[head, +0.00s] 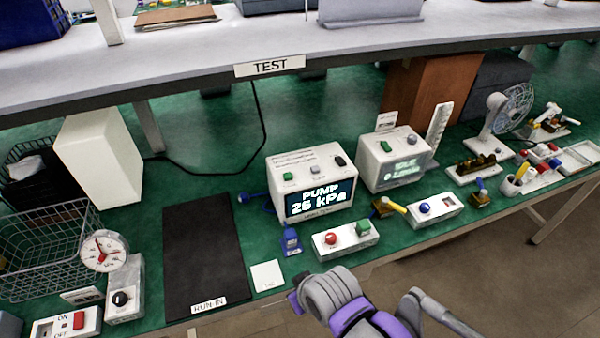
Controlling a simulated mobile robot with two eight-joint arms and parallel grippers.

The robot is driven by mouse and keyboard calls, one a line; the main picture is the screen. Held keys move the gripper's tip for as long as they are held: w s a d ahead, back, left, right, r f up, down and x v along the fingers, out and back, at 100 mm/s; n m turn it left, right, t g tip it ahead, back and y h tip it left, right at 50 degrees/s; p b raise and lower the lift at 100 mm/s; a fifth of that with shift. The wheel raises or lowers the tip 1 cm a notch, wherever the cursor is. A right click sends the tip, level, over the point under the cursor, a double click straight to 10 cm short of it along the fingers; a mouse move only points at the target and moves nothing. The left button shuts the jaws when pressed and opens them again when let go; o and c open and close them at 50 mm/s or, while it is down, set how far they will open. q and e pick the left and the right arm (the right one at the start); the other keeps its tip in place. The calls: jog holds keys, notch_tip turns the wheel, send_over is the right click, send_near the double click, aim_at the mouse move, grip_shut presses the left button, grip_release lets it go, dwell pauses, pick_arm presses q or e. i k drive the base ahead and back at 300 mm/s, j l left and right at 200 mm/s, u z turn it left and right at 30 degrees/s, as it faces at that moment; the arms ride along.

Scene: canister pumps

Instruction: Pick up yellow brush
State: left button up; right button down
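A brush with a yellow handle (396,207) and a dark brownish head lies on the green bench top, near its front edge, right of centre. It sits between a white box with red and green buttons (345,240) and a white box with a blue button (435,209). Grey and purple links of my arm show at the bottom centre, below and left of the brush and apart from it. I see no gripper fingers clearly in the head view. Nothing covers the brush.
The pump display box (312,184) and a second display box (395,158) stand behind the brush. A similar small brush-like tool with a blue handle (480,192) and a cup (514,184) are to the right. A black mat (204,250) lies left. A raised shelf (190,50) spans the back.

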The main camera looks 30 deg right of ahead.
aim_at(524, 168)
jog(key=z, duration=2.7)
